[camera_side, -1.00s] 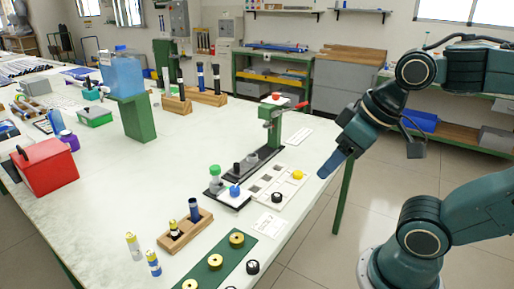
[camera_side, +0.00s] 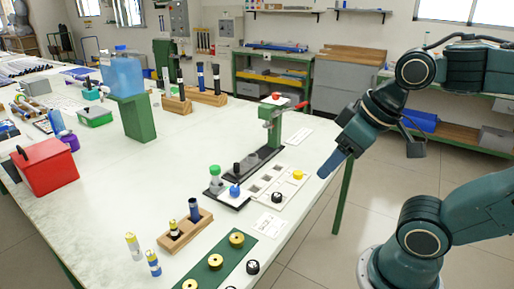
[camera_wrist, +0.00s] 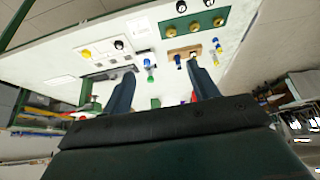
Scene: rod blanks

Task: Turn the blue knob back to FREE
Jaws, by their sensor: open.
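I cannot read any FREE mark or tell which way the knob is turned. My gripper (camera_side: 328,169) hangs in the air right of the table edge, well apart from the knob. In the wrist view my gripper (camera_wrist: 161,68) has its two fingers wide apart with nothing between them.
A press with a red handle (camera_side: 274,118) stands behind the knob. A white panel with a yellow knob (camera_side: 298,175) and a black knob (camera_side: 276,197) lies to its right. A wooden rack (camera_side: 184,232) and a green strip with brass discs (camera_side: 237,254) lie in front.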

